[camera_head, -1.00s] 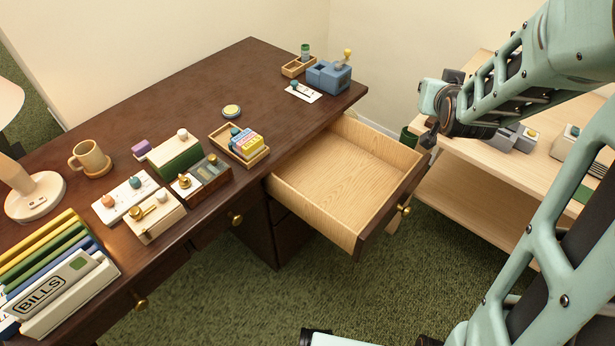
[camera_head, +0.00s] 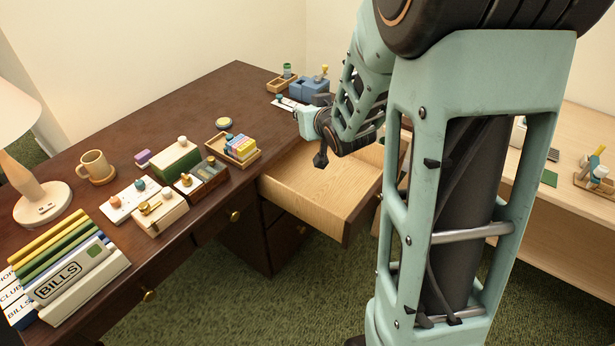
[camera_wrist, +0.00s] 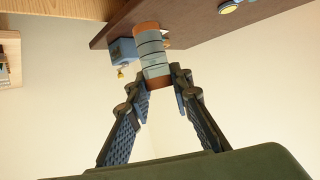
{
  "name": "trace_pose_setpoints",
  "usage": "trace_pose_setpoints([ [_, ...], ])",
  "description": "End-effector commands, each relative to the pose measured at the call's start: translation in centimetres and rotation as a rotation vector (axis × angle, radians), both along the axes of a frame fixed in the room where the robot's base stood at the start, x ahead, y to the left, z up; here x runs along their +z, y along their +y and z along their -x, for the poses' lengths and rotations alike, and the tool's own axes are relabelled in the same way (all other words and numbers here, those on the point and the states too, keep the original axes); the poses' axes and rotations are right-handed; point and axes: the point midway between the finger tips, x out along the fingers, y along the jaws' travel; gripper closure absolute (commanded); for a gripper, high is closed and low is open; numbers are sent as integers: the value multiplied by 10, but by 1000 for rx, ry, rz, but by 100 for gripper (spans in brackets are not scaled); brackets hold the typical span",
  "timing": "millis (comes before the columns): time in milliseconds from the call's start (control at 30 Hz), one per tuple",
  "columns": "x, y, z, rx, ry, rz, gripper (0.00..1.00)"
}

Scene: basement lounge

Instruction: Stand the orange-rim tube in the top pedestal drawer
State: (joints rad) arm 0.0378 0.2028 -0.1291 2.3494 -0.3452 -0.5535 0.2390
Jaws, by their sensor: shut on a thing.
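The orange-rim tube (camera_wrist: 152,55) shows in the wrist view, grey-blue with dark bands and orange at both ends. My gripper (camera_wrist: 161,78) is shut on it near one end. In the head view my gripper (camera_head: 321,157) appears over the open top pedestal drawer (camera_head: 310,188), towards its desk side. I cannot make out the tube there. The drawer is pulled out, with a bare light wood floor where I can see it. My arm hides its right side.
The dark desk (camera_head: 180,115) is beside the drawer. A tray of coloured blocks (camera_head: 238,150) stands near the drawer's left edge. A blue holder (camera_head: 308,90) and a small wooden tray (camera_head: 280,83) stand at the desk's far end. A light wood table (camera_head: 570,130) is at right.

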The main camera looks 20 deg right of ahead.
Motion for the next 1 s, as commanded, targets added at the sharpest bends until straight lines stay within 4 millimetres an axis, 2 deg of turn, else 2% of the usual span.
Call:
trace_pose_setpoints([
  [33, -7, -18, 5, -4, 4, 0, 97],
  [100, -15, -32, 11, 13, 5, -2, 97],
  [267, -37, -62, 32, 59, 5, -4, 97],
  [400, -57, -80, 59, 114, 3, -7, 97],
  [600, -76, -88, 101, 196, 1, -6, 97],
  [767, -80, -85, 123, 238, -2, -2, 97],
  [867, -83, -84, 126, 251, -2, 0, 97],
  [1000, -94, -88, 109, 257, -2, 1, 97],
])
